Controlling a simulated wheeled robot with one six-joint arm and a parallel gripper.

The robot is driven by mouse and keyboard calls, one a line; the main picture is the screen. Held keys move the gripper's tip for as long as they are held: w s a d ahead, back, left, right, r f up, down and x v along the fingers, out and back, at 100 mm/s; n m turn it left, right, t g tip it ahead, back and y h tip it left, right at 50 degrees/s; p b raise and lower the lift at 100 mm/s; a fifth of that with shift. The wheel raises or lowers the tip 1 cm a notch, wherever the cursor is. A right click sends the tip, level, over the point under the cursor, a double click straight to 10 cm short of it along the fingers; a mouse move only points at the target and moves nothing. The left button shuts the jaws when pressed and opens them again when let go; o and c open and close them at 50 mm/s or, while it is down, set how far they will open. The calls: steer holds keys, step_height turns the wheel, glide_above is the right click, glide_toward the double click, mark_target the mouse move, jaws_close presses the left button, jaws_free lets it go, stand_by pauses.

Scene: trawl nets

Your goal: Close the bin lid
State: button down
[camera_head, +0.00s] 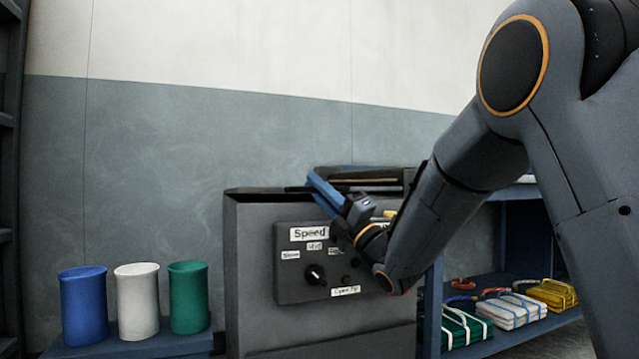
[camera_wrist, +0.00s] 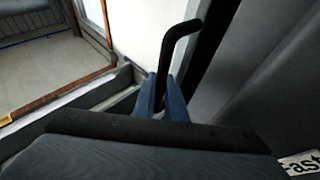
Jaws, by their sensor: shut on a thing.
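The bin is probably the dark grey box (camera_head: 250,290) in the middle of the head view. A control panel marked "Speed" (camera_head: 290,262), with a black knob (camera_head: 315,275), is on its front. My gripper (camera_head: 322,188), with blue fingers, is at the box's top edge. In the wrist view my gripper (camera_wrist: 163,100) is shut on a bent black handle (camera_wrist: 180,45). A dark flat piece (camera_head: 365,180) shows behind my gripper; I cannot tell whether it is the lid or how far it is open. My arm hides the box's right side.
Blue (camera_head: 84,305), white (camera_head: 137,300) and green (camera_head: 188,297) cylinders stand on a low blue stand (camera_head: 150,345) at left. A blue shelf (camera_head: 436,300) at right holds folded green (camera_head: 465,328), white (camera_head: 512,310) and yellow (camera_head: 553,295) bundles. The wall is behind.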

steer(key=shift+w, duration=0.1)
steer(key=c, duration=1.8)
jaws_free()
steer(key=shift+f, duration=0.1)
steer(key=shift+c, duration=0.2)
steer(key=shift+a, duration=0.1)
steer(key=p+v, duration=0.3)
steer(key=v, duration=0.5)
steer(key=shift+a, duration=0.15)
